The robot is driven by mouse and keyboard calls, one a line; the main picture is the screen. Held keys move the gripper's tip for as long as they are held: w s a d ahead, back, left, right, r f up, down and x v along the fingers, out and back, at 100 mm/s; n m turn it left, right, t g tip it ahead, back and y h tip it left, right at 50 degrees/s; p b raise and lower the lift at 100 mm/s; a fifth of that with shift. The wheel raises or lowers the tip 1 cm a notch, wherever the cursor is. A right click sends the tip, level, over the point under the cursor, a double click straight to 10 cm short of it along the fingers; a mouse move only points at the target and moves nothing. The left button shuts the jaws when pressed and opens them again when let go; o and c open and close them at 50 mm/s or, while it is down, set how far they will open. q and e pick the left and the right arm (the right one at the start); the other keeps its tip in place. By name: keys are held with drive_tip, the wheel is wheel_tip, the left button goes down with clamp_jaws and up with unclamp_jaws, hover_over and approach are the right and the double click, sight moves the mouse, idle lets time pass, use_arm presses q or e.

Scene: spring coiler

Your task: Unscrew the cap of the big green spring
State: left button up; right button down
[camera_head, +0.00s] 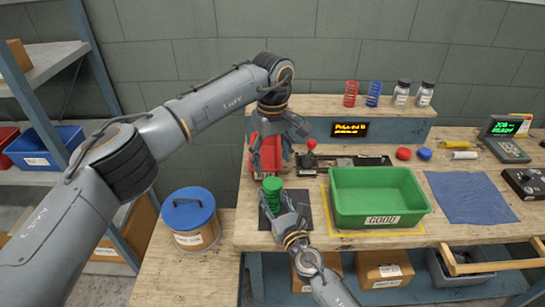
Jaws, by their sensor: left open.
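The big green spring (272,187) stands upright near the front left of the workbench, with a green cap-like top; where cap and coil meet is too small to tell. My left gripper (278,146) is open and empty, pointing down above and behind the spring, in front of a red machine part. My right gripper (283,203) comes from below and is at the spring's front lower side. Its fingers partly hide the spring's base, and whether they press on it is unclear.
A dark mat (318,210) lies under the spring. A green bin (378,205) marked GOOD stands right of it. The red machine (268,155) is behind the spring. Red (350,94) and blue (373,94) springs stand on the rear shelf. A blue-lidded tub (190,222) is at left.

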sight(273, 182)
use_arm(q)
drive_tip(key=m, duration=0.6)
drive_tip(key=shift+m, duration=0.3)
drive_tip(key=m, duration=0.3)
drive_tip(key=shift+f+m, duration=0.1)
drive_tip(key=shift+m, duration=0.3)
drive_tip(key=shift+f, duration=3.9)
